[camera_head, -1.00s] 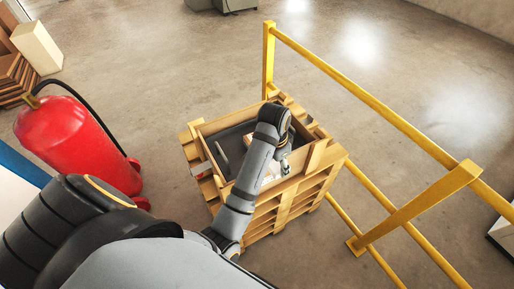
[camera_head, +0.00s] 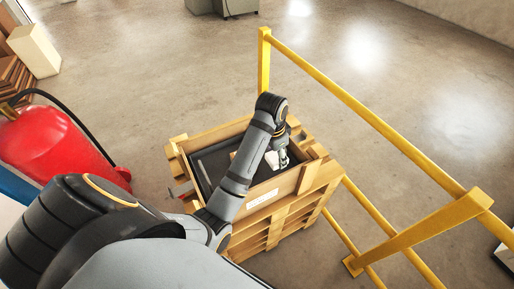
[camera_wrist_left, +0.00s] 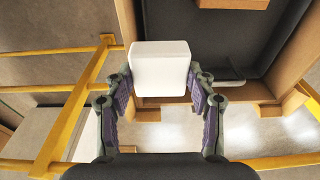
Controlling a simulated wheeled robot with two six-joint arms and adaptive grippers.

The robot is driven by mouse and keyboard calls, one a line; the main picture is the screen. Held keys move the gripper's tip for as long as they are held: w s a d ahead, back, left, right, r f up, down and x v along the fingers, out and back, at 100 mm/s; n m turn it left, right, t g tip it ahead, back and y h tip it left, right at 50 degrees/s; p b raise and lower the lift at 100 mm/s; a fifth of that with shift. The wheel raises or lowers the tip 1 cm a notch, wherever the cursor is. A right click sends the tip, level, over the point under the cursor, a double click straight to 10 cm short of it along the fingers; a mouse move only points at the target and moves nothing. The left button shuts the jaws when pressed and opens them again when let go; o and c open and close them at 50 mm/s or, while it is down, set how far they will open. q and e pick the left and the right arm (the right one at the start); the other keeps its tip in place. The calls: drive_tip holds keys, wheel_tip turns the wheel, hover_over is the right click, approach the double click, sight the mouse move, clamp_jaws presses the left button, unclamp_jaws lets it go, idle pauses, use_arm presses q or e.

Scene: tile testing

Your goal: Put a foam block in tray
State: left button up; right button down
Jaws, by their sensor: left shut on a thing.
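My left gripper (camera_head: 283,161) reaches down at the right side of an open wooden crate. In the left wrist view the gripper (camera_wrist_left: 160,84) is shut on a white foam block (camera_wrist_left: 160,62), with a finger on each side of it. In the head view the white block (camera_head: 271,160) shows only in part beside the gripper and arm. A dark grey tray (camera_head: 203,172) lies inside the crate, partly hidden by my left arm. In the wrist view the tray (camera_wrist_left: 192,22) lies above and right of the block. Whether the block touches anything below is unclear. My right gripper is out of view.
The wooden crate (camera_head: 287,188) has raised walls around the tray. A yellow railing (camera_head: 385,125) runs close behind and right of it. A red fire extinguisher (camera_head: 55,150) stands at the left. Open concrete floor lies beyond the crate.

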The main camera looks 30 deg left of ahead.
use_arm(q)
drive_tip(key=w+a+f+p, duration=0.1)
drive_tip(key=w+a+f, duration=0.2)
drive_tip(key=w+a+f+p, duration=0.1)
drive_tip(key=w+a+f, duration=0.2)
drive_tip(key=a+f, duration=0.1)
drive_tip(key=shift+w+f, duration=0.15)
drive_tip(key=shift+w, duration=0.2)
drive_tip(key=shift+w+a+f, duration=0.2)
drive_tip(key=shift+a+f, duration=0.05)
drive_tip(key=shift+f, duration=0.25)
wheel_tip(320, 180, down, 2)
drive_tip(key=shift+w+a+f+p, duration=0.15)
drive_tip(key=shift+f+p, duration=0.1)
drive_tip(key=shift+p, duration=0.3)
drive_tip(key=shift+f, duration=0.5)
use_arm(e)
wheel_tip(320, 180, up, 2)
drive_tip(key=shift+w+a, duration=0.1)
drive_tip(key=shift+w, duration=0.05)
